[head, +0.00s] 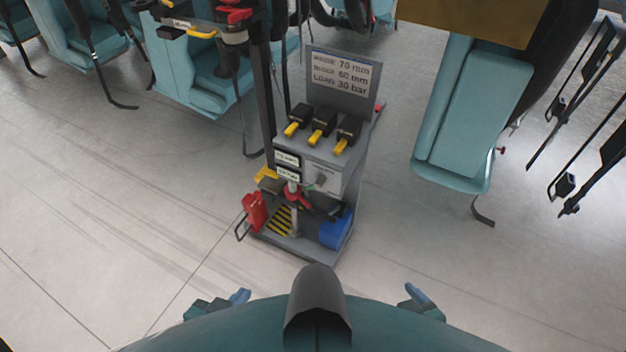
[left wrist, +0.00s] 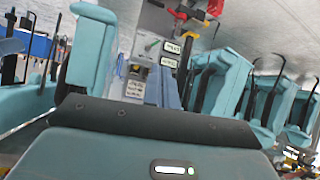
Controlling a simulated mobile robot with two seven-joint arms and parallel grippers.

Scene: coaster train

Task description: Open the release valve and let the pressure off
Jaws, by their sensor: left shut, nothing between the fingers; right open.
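A grey equipment cart (head: 345,175) stands ahead of me in the head view, with a pump-like unit in its lower bay. A small red part (head: 296,194) sits on the front of that unit; I cannot tell for sure whether it is the release valve. A dark gauge or dial panel is too small to read. My left gripper (head: 238,297) is low in the head view, left of the cart and apart from it, shut and empty. Its blue fingers (left wrist: 168,88) show in the left wrist view. My right gripper (head: 416,293) is open, low right, apart from the cart.
A sign (head: 341,75) on the cart reads 70 mm, 60 mm and 30 bar. Yellow-tipped black tools (head: 322,126) stand on top. A red item (head: 255,210) and a blue box (head: 336,230) flank the bay.

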